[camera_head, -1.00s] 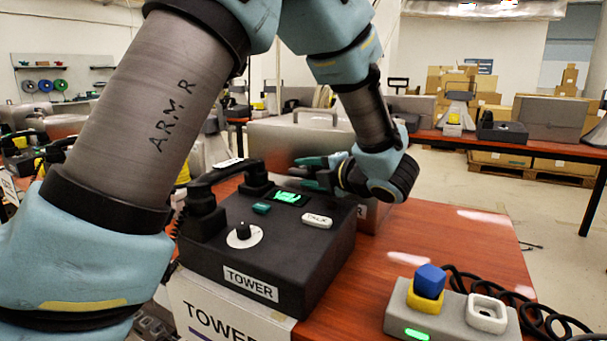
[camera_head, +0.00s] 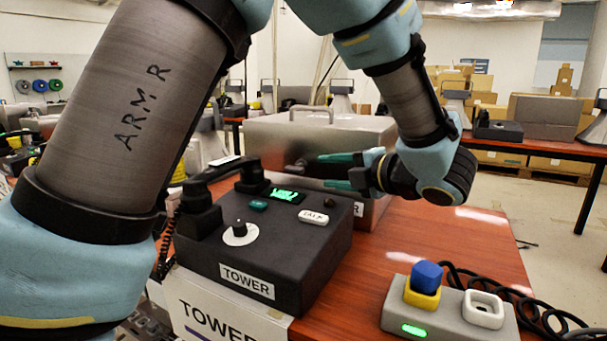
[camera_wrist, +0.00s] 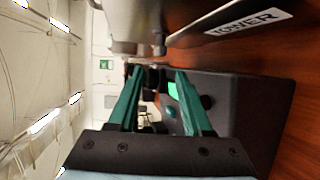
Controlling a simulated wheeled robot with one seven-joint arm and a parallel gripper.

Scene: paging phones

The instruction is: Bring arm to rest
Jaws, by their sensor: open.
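My gripper (camera_head: 338,171) is open and empty, with two green fingers spread apart. In the head view it points left, above and behind the right back of the black TOWER phone console (camera_head: 312,255) and in front of the grey metal case (camera_head: 376,135). The console carries a handset on its left, a dial, a lit green display and a TALK button. In the wrist view the fingers (camera_wrist: 158,100) stand apart with nothing between them. The console (camera_wrist: 240,115) shows to their right and the case to their upper right.
A grey box (camera_head: 455,318) with a blue-topped yellow piece, a white ring and a coiled black cable sits at the table's front right. Other tables, horns and cardboard boxes (camera_head: 497,155) stand behind.

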